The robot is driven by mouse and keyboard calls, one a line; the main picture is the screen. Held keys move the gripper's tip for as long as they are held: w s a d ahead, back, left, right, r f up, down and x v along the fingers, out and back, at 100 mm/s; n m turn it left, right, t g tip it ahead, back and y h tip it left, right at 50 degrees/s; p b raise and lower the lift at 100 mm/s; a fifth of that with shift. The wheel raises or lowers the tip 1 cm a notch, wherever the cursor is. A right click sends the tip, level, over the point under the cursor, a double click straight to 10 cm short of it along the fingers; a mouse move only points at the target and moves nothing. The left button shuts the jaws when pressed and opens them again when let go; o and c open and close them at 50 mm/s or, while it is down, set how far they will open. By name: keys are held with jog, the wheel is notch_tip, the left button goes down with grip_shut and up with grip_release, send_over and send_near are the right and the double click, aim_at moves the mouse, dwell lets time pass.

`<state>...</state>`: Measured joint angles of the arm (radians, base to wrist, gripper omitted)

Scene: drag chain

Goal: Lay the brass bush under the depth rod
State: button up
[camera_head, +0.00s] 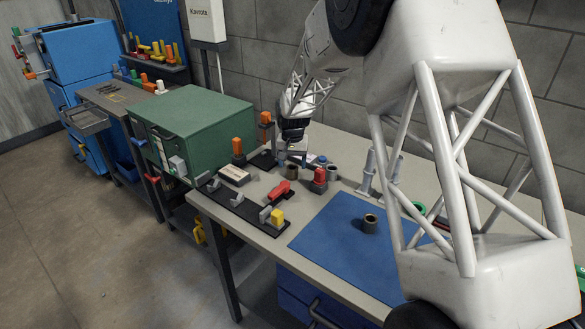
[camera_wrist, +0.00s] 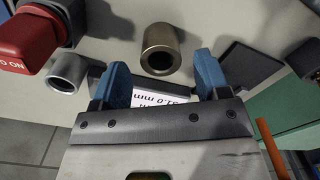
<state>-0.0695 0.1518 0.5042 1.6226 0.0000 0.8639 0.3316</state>
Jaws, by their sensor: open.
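The brass bush (camera_wrist: 160,50) is a short, dull brown-gold tube, seen in the wrist view with its open bore toward me. It also shows as a small brown cylinder in the head view (camera_head: 292,171), on the grey bench just in front of my gripper (camera_head: 298,155). In the wrist view my gripper (camera_wrist: 162,68) is open, with blue fingertips apart. The bush lies just beyond the fingertips, between their lines and not held. I cannot make out the depth rod with certainty.
A silver tube (camera_wrist: 68,72) and a red block (camera_wrist: 28,38) stand left of the bush in the wrist view. A dark bush (camera_head: 370,224) stands on the blue mat (camera_head: 325,245). Orange-topped stands (camera_head: 266,130) rise left of my gripper; a green cabinet (camera_head: 195,120) lies beyond.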

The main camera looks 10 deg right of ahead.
notch_tip(320, 180, up, 9)
dwell(0.4)
jog(key=shift+r, duration=0.1)
dwell(0.6)
jog(key=s+d+r, duration=0.1)
jog(key=s+r, duration=0.3)
jog(key=s, duration=0.4)
jog(key=s+d+r+n+t, duration=0.15)
jog(key=s+r, duration=0.25)
jog(key=s, duration=0.4)
jog(key=s+d+r, duration=0.2)
jog(key=s+r, duration=0.2)
jog(key=s, duration=0.5)
jog(key=s+d+f+n+t, duration=0.1)
jog(key=s+f, duration=0.1)
jog(key=s, duration=2.3)
jog(key=shift+s+d+f, duration=0.15)
jog(key=shift+s+d, duration=0.1)
